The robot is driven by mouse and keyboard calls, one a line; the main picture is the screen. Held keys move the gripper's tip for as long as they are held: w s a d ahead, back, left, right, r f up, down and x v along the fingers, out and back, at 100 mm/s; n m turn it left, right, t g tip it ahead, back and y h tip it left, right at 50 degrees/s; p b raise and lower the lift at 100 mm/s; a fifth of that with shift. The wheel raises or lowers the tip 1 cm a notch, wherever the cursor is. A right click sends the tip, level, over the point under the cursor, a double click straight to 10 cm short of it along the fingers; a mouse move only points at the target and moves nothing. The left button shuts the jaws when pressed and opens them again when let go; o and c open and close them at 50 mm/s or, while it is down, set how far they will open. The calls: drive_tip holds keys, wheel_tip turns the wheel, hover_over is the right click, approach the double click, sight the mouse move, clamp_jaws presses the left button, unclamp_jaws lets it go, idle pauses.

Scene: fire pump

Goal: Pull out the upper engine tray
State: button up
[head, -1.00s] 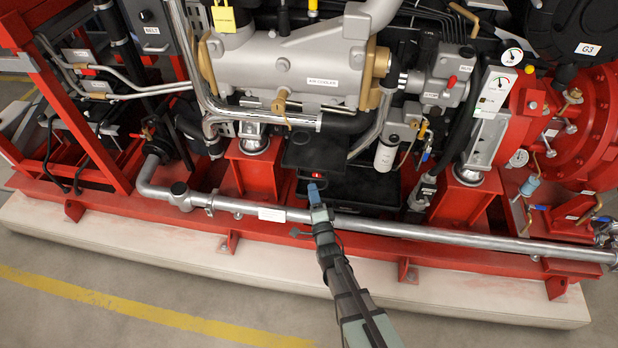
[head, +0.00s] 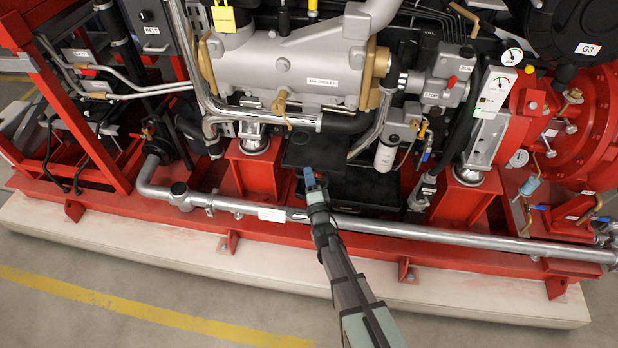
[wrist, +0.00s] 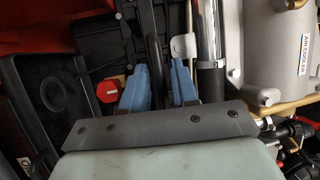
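The upper engine tray (head: 315,150) is a flat dark tray under the grey air cooler, between the red engine mounts. Below it, to the right, is a black lower tray (head: 368,187). My gripper (head: 310,177) is at the front edge of the upper tray. In the wrist view its blue fingers (wrist: 168,82) are apart, and a dark bar (wrist: 153,48) runs down toward the gap between them. I cannot tell if the bar is the tray's handle or if the fingers touch it. A red hexagonal knob (wrist: 108,90) is just left of the fingers.
A silver horizontal pipe (head: 400,228) runs in front of the trays, below my gripper, with my arm passing over it. A white filter canister (head: 385,157) hangs to the right. The air cooler (wrist: 285,55) is at the right in the wrist view. The floor in front is clear.

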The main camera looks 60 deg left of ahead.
drive_tip(key=shift+r, duration=0.15)
clamp_jaws()
drive_tip(key=shift+d, duration=0.1)
drive_tip(key=s+d, duration=0.9)
drive_tip(key=shift+s, duration=0.25)
drive_tip(key=shift+d+r, duration=0.1)
drive_tip(key=shift+o, duration=0.8)
unclamp_jaws()
drive_tip(key=shift+o, duration=0.4)
drive_tip(key=shift+d, duration=0.1)
